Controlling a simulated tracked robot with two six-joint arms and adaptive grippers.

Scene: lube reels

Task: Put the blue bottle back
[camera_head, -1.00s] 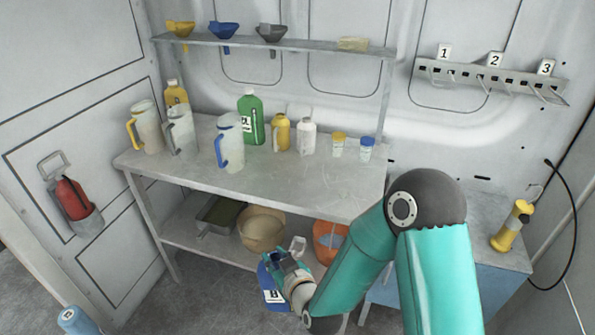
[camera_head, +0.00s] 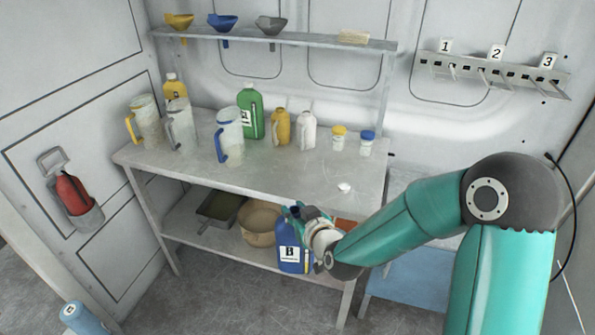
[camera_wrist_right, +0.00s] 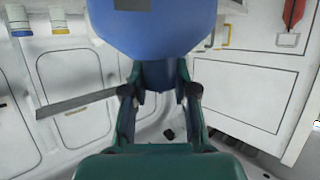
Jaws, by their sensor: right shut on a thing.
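The blue bottle (camera_head: 293,258), with a white label marked B, is held upright in front of the table's lower shelf in the head view. I cannot tell how far it is from the shelf edge. My right gripper (camera_head: 302,214) is shut on its top part. In the right wrist view, the blue bottle (camera_wrist_right: 155,32) fills the top middle, with the right gripper's fingers (camera_wrist_right: 160,92) on its narrower part. The exact contact is partly hidden. My left gripper is not in view.
The lower shelf (camera_head: 200,240) holds a dark tray (camera_head: 218,212), a tan basin (camera_head: 258,225) and a mostly hidden orange container (camera_head: 345,224). Jugs and bottles line the tabletop's back; its front (camera_head: 290,180) is largely clear. A blue cabinet (camera_head: 410,285) stands right.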

